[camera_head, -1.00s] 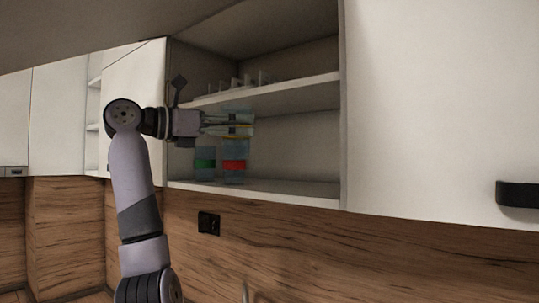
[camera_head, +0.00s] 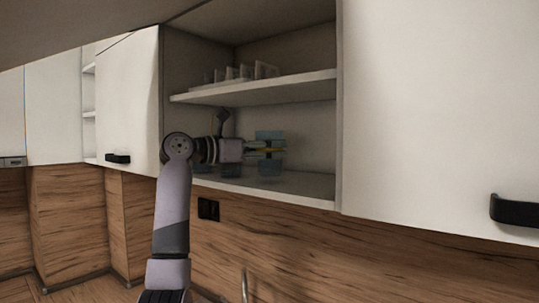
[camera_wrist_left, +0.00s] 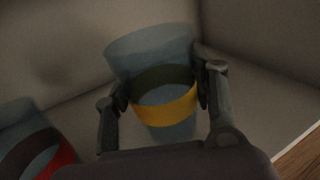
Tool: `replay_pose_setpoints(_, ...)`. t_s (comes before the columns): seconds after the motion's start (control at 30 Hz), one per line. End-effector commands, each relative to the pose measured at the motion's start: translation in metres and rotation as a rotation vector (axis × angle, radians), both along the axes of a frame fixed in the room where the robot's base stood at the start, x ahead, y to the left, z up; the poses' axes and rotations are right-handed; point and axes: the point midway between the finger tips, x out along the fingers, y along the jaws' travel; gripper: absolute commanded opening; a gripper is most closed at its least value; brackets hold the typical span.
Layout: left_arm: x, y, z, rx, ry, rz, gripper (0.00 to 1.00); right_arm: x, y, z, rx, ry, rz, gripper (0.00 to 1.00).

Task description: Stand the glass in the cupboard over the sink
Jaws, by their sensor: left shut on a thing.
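The glass (camera_head: 269,135) is clear bluish with a yellow band, upright in the open cupboard's lower compartment. In the left wrist view the glass (camera_wrist_left: 150,48) stands between both fingers, at its band. My left gripper (camera_head: 264,150) reaches in from the left and is shut on it. Its base is close over the cupboard floor (camera_head: 305,186); I cannot tell whether it touches. A second glass (camera_head: 232,170) stands to its left, partly behind my gripper; its red band shows in the left wrist view (camera_wrist_left: 58,160). My right gripper is out of view.
Several white cups (camera_head: 243,72) stand on the shelf (camera_head: 290,86) above my gripper. The cupboard's right wall (camera_head: 338,140) is to the right, with free floor before it. A closed white door (camera_head: 430,120) lies further right. A dark socket (camera_head: 208,209) is on the wood splashback.

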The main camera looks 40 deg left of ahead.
Motion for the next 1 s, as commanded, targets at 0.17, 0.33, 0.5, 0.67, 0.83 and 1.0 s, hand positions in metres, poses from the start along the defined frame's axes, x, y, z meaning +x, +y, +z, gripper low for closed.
replay_pose_setpoints(0.17, 0.003, 0.000, -0.012, -0.001, 0.000, 0.000, 0.17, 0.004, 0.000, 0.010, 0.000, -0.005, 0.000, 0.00)
replay_pose_setpoints(0.33, 0.003, 0.000, -0.016, -0.002, -0.002, 0.000, 0.17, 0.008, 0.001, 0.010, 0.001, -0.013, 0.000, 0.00)
replay_pose_setpoints(0.5, 0.003, 0.000, -0.017, -0.001, -0.002, 0.000, 0.17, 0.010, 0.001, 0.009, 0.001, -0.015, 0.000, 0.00)
replay_pose_setpoints(0.67, 0.003, 0.000, -0.018, -0.001, 0.000, 0.000, 0.57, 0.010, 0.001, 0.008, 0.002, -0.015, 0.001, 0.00)
replay_pose_setpoints(0.83, 0.004, 0.000, -0.018, -0.001, 0.000, 0.000, 0.69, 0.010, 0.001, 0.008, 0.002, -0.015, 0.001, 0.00)
replay_pose_setpoints(1.0, 0.004, 0.000, -0.018, -0.001, 0.000, 0.000, 0.72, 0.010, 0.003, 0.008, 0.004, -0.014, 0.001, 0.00)
